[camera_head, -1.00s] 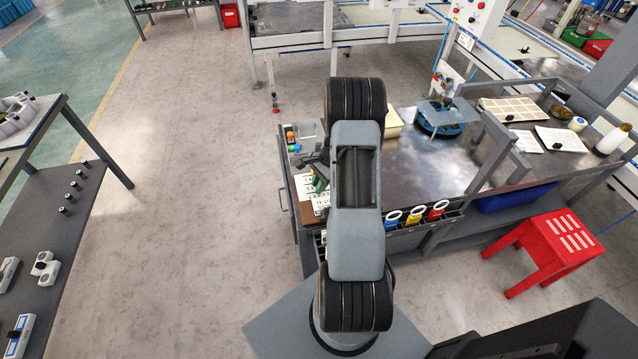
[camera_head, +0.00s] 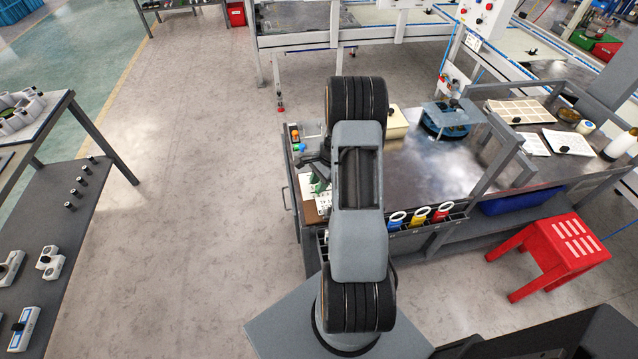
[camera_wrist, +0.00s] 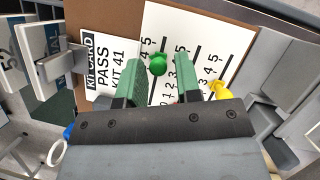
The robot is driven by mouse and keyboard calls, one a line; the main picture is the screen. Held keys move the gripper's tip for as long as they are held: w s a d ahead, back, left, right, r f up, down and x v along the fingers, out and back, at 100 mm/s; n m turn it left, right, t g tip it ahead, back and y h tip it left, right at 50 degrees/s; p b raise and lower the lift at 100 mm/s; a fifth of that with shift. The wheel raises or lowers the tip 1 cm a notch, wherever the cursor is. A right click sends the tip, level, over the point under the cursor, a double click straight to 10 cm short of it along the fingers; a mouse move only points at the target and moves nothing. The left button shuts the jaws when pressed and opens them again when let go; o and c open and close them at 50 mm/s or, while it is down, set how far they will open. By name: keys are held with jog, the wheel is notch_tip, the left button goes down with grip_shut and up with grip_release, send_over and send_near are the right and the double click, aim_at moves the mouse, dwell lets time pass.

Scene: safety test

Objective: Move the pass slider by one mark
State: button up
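The pass slider board (camera_wrist: 238,35) is white with black numbered scales on a brown base. A card (camera_wrist: 104,62) reading "PASS KIT 41" lies at its left. A green knob (camera_wrist: 157,64) sits on one scale; its exact mark is hard to read. A yellow knob (camera_wrist: 219,90) is at the right, partly behind my gripper. My gripper (camera_wrist: 160,72) is open, with green fingers on either side of the green knob and a visible gap at each side. In the head view my gripper (camera_head: 319,182) is over the bench's left end, mostly hidden by my arm.
Blue (camera_head: 396,219), yellow (camera_head: 420,215) and red (camera_head: 442,211) ringed items stand at the bench's front edge. A red stool (camera_head: 550,250) stands at right. A grey side table (camera_head: 60,225) is at left, with clear floor between. A clipped card (camera_wrist: 20,55) is beside the gripper.

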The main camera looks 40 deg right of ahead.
jog(key=shift+o, duration=0.8)
jog(key=v, duration=1.3)
jog(key=shift+d+r+b, duration=0.15)
jog(key=shift+r+b, duration=0.15)
jog(key=shift+r, duration=0.1)
jog(key=s+a+r+n+t+h, duration=0.1)
jog(key=s+a+r+n, duration=0.3)
jog(key=a+n, duration=0.2)
jog(key=s+a+r+n+t+h, duration=0.1)
jog(key=s+a+r+n, duration=0.3)
jog(key=a, duration=0.7)
jog(key=s+a+r+n+t+h, duration=0.1)
jog(key=s+a+r+n, duration=0.3)
jog(key=a+n, duration=0.4)
jog(key=shift+s+a+r+n+h, duration=0.2)
jog(key=shift+s+a+n+h, duration=0.15)
jog(key=shift+h, duration=0.35)
